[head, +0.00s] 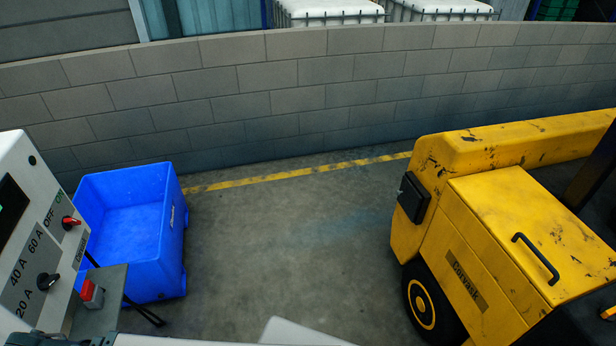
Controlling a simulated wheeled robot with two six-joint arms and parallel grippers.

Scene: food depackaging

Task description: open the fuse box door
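No thing in the head view is clearly marked as a fuse box. A small black box (413,197) is mounted on the side of a yellow vehicle (480,240); it looks closed, and I cannot tell whether it is the fuse box. A pale control cabinet (22,165) stands at the left edge, with a red-tipped switch (70,222) by ON and OFF and a black knob (47,281) by amp markings. I see no open door. Neither of my grippers is in view.
An open blue bin (130,235) stands beside the cabinet and looks empty. A red button (88,290) sits on a grey bracket below the cabinet. A block wall (300,90) closes the back. The concrete floor (290,250) between bin and vehicle is clear.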

